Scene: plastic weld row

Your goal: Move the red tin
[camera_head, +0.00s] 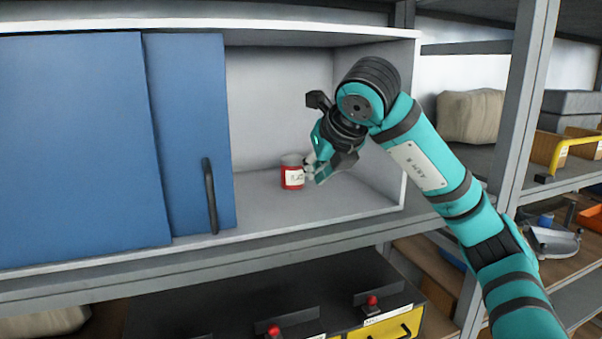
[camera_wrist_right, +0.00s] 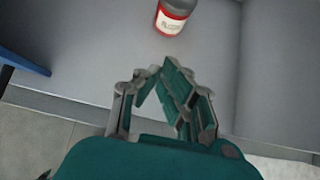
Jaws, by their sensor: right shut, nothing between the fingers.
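The red tin (camera_head: 292,177) stands upright on the floor of the open part of a cabinet. It has a grey top and a white label. It also shows at the top of the right wrist view (camera_wrist_right: 173,17). My right gripper (camera_head: 309,171) is inside the opening, just right of the tin in the head view. In the wrist view its fingers (camera_wrist_right: 160,73) are shut and empty, with a gap between them and the tin. My left gripper is not in view.
Blue sliding doors (camera_head: 80,140) with a black handle (camera_head: 210,195) cover the cabinet's left part. The cabinet's right wall (camera_head: 408,120) is close to my right arm. The cabinet floor around the tin is clear. A yellow-fronted drawer unit (camera_head: 385,327) is below.

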